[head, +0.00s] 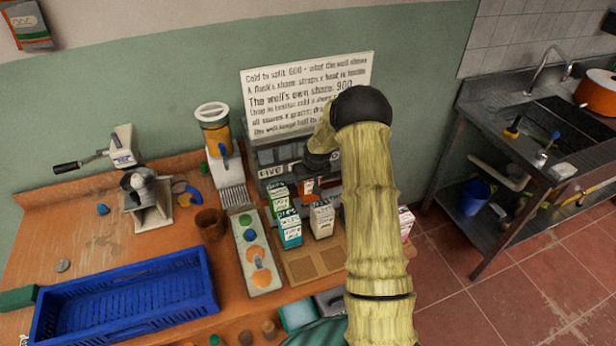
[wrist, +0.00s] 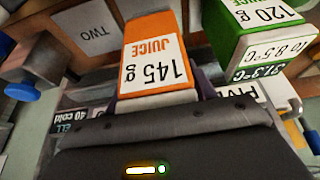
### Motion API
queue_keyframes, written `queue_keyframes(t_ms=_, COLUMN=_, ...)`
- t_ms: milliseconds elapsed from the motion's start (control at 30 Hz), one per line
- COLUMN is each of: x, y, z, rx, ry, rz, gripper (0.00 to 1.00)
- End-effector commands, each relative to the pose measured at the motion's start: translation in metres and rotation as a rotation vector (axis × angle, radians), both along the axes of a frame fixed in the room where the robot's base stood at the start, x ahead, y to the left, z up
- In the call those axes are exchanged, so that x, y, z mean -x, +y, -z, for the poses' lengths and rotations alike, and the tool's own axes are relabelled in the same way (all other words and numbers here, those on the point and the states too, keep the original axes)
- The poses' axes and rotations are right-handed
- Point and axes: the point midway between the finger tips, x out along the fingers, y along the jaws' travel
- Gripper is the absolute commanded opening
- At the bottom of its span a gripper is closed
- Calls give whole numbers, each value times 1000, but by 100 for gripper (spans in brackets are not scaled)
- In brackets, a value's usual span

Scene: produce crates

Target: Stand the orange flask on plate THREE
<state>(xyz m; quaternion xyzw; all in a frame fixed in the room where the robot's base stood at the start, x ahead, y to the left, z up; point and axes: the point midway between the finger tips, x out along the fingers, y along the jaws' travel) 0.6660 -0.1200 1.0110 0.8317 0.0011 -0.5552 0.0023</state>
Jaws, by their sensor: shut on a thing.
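The orange flask is a carton marked JUICE and 145 g (wrist: 158,55). It also shows in the head view (head: 308,188), beneath my wrist among the other cartons. My gripper (wrist: 162,104) is shut on it; its dark body fills the bottom of the wrist view and hides the flask's lower part. A panel marked TWO (wrist: 92,32) shows at the upper left of the wrist view. A sign that seems to read FIVE (head: 270,172) is on the dark rack in the head view. I cannot make out a plate marked THREE; my arm covers part of the rack.
A green carton marked 120 g (wrist: 262,35) stands close beside the flask. Teal (head: 290,230) and pale brown (head: 322,220) cartons stand in front of the rack. A lettered board (head: 308,85) stands behind. A blue crate (head: 125,295) is at the left.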

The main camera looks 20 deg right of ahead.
Motion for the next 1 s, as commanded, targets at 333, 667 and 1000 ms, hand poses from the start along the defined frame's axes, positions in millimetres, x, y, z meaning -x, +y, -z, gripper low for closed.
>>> queue_keyframes(t_ms=333, x=0, y=0, z=33, rx=0, ry=-2, rz=0, gripper=26)
queue_keyframes(t_ms=667, x=0, y=0, z=37, rx=0, ry=-1, rz=0, gripper=26)
queue_keyframes(t_ms=1000, x=0, y=0, z=40, rx=0, ry=-1, rz=0, gripper=80)
